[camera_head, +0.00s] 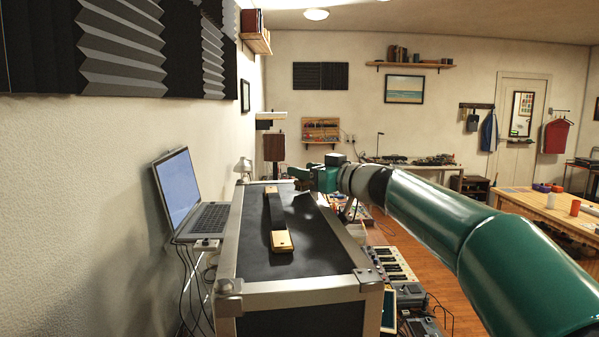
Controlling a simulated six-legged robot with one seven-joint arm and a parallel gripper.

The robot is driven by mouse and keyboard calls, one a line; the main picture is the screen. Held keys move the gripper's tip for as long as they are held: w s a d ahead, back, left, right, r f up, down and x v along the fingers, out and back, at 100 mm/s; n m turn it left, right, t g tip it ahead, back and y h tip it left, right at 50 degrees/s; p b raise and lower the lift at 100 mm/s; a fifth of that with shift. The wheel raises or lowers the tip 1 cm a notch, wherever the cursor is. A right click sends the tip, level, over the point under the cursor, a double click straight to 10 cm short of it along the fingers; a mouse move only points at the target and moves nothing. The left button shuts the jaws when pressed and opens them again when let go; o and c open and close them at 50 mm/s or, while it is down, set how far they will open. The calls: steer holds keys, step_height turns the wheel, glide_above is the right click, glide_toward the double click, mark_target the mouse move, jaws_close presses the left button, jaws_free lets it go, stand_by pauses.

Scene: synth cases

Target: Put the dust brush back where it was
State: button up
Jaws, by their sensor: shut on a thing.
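My gripper (303,173), green, is at the far right part of the flight case top, its jaws pointing left. It is shut on a small dark thing (303,185), taken to be the dust brush, which shows just below the jaws. The jaws and the distance hide most of it, and I cannot tell whether it touches the case. The black flight case (312,243) has metal edges and corners. A black strap handle (276,212) with brass-coloured ends lies along its top.
An open laptop (207,217) stands left of the case, by the wall, with cables hanging below. A keyboard (392,264) and other gear lie low on the right. A wooden table (520,206) is further right.

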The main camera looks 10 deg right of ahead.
steer(key=shift+x, duration=1.1)
steer(key=shift+w+a+f, duration=0.1)
steer(key=shift+w+f, duration=0.05)
steer(key=shift+w, duration=0.1)
steer(key=shift+f, duration=0.15)
steer(key=shift+f, duration=0.1)
steer(key=o, duration=1.1)
